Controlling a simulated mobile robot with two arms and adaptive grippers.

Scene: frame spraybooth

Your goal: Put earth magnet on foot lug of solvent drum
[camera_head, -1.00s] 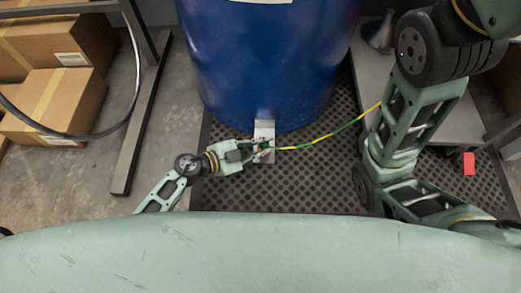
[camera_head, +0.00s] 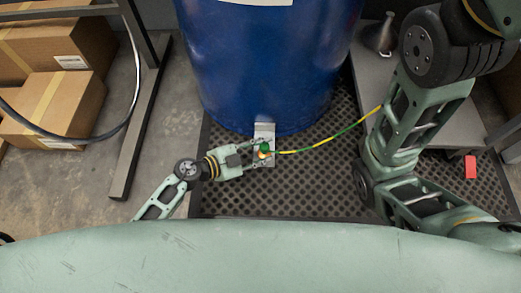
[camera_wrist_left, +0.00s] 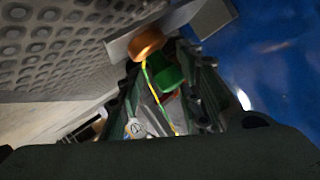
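The solvent drum (camera_head: 262,65) is a large blue drum standing on the grating. Its foot lug (camera_head: 265,130) is a grey metal plate at the drum's lower front. The earth magnet (camera_head: 264,149) has a green body and a copper-coloured part, with a yellow-green cable running off right. It appears to sit on the lug; the wrist view shows its green body (camera_wrist_left: 166,72) and the copper part against the grey plate.
A perforated dark mat (camera_head: 300,190) lies under the drum. A grey low platform (camera_head: 440,120) with a metal funnel (camera_head: 380,35) stands right. A red object (camera_head: 469,165) lies at its edge. Cardboard boxes (camera_head: 60,105) and a dark frame (camera_head: 135,140) stand left.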

